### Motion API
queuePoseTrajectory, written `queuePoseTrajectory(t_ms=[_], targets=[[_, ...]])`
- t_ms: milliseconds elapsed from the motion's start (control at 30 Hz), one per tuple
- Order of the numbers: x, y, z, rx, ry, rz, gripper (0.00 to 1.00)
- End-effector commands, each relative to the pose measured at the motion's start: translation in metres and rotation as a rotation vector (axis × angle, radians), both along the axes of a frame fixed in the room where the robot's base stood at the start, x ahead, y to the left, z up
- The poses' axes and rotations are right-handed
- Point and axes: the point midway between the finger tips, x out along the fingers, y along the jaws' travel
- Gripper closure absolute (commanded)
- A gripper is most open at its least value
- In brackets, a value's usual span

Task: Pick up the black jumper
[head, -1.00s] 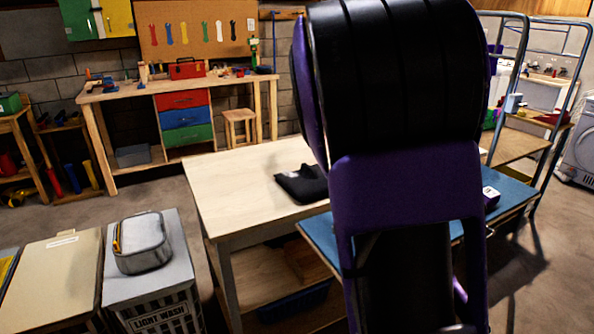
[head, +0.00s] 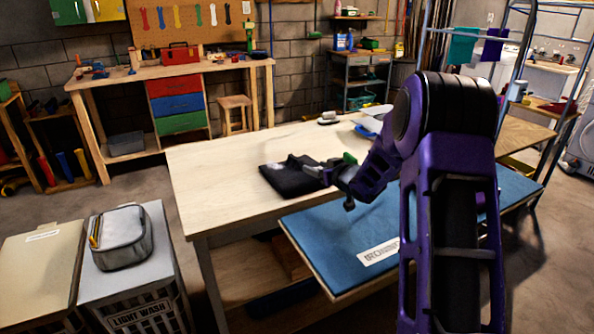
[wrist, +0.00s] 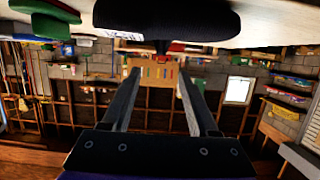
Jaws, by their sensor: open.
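The black jumper (head: 284,182) lies folded in a dark, flat bundle on the pale wooden table (head: 215,170). In the wrist view, which looks upside down, the jumper (wrist: 165,20) is a dark shape at the top centre, beyond the fingertips. My gripper (head: 312,170) is at the jumper's right side in the head view, low over the table. Its two fingers are spread apart with nothing between them in the wrist view (wrist: 158,80). I cannot tell whether the fingertips touch the cloth.
A blue ironing board (head: 330,240) with a white label stands in front of the table. A small grey-white object (head: 328,118) and a blue item (head: 368,127) lie at the table's back. A grey case (head: 122,238) sits on the light wash hamper (head: 150,312). The table's left part is clear.

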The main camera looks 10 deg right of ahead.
Motion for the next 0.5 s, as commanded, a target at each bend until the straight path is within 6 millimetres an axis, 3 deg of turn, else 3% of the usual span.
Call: queuePoseTrajectory(t_ms=[300, 500], targets=[[0.057, 0.019, -0.019, -0.003, 0.000, 0.000, 0.40], [0.070, 0.023, -0.023, -0.003, 0.000, -0.001, 0.40]])
